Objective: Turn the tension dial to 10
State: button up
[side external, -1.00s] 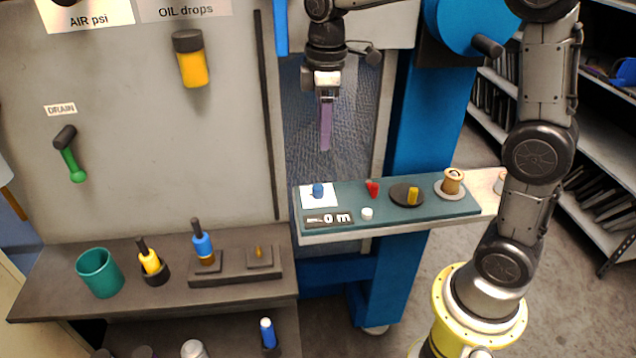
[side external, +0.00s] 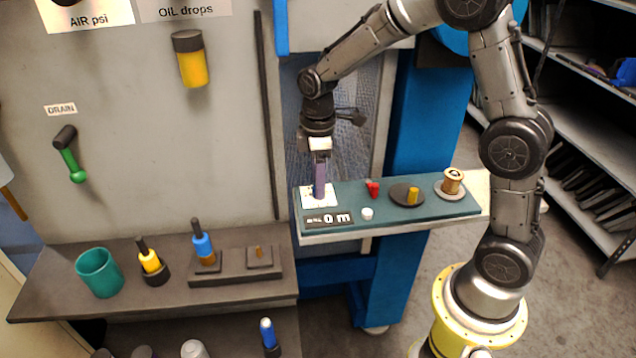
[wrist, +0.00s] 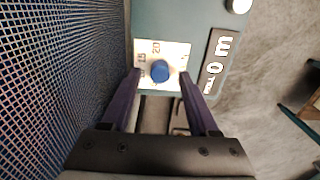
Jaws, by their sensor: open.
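The tension dial is a blue knob (wrist: 159,72) on a white scale plate (wrist: 178,50) with printed numbers; a 20 is readable at its upper left in the wrist view. The knob's setting is not clear. My gripper (wrist: 160,82) is open, with one purple finger on each side of the knob, apart from it as far as I can tell. In the side view my gripper (side external: 319,196) points down over the white plate (side external: 308,201) and hides the knob.
The teal panel (side external: 385,214) also carries a counter (side external: 329,219), a white button (side external: 367,214), a red switch (side external: 373,189), a black dial with a yellow grip (side external: 412,196) and a spool (side external: 452,182). A blue mesh (wrist: 65,70) is close at left in the wrist view.

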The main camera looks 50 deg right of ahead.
jog(key=shift+f, duration=0.75)
grip_shut()
